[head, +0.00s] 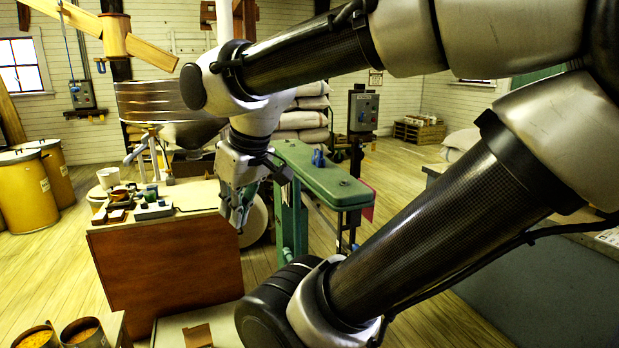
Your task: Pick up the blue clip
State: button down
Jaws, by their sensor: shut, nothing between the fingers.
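A small blue object (318,158), which looks like the blue clip, sits on top of the green machine housing (345,188) near the middle of the head view. Its exact shape is too small to tell. My gripper (238,218) points downward beside the right end of the brown cabinet (170,265). It is shut and empty, to the left of and lower in the picture than the blue object, and apart from it.
Small dark blocks and a pale tray (153,211) crowd the cabinet's top, with a white bucket (108,177) behind. Yellow drums (55,172) stand at left. Grain-filled tins (84,333) are at lower left. A grey counter (530,260) is at right.

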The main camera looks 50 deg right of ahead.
aim_at(319, 160)
jog(key=z, duration=1.5)
jog(key=i+l+u, duration=0.25)
jog(key=l+u, duration=0.25)
jog(key=i+l+u, duration=0.25)
jog(key=k+l, duration=0.1)
